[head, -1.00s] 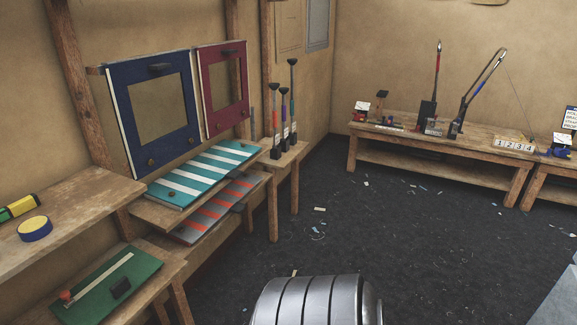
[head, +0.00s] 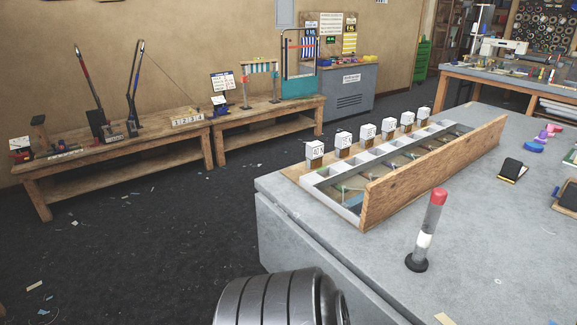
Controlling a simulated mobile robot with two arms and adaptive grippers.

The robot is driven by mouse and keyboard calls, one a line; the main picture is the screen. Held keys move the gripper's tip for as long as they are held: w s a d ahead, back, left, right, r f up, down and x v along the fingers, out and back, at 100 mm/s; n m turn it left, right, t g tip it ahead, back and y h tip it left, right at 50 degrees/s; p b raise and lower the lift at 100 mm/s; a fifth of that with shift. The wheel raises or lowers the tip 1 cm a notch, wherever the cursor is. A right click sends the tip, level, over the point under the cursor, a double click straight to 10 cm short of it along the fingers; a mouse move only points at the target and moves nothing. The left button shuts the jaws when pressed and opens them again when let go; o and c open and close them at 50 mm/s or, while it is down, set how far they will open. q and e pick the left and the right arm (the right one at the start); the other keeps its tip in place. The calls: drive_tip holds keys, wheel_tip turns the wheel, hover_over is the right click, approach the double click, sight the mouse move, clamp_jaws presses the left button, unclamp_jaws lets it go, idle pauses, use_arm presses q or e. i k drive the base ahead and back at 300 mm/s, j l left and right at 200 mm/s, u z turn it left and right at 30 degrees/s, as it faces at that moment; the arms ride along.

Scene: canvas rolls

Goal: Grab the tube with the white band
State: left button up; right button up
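A grey tube (head: 432,216) with a red top, a white band low on its body and a round black foot stands on the grey table (head: 330,220). It leans slightly to the right in the picture and is near the table's front, right of centre. Nothing covers it. Neither of my grippers shows. A ribbed silver-grey part at the bottom centre looks like my own arm link, left of the tube and apart from it.
A long wooden divided tray (head: 430,175) lies behind the tube, with several white labelled cubes (head: 364,129) along its far side. A black block (head: 513,170) sits to the right. Low wooden benches (head: 110,144) line the wall. The dark floor on the left is mostly clear.

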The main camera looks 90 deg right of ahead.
sight(417, 261)
drive_tip(key=z, duration=3.65)
drive_tip(key=k+l+u, duration=0.2)
drive_tip(key=k+l, duration=0.55)
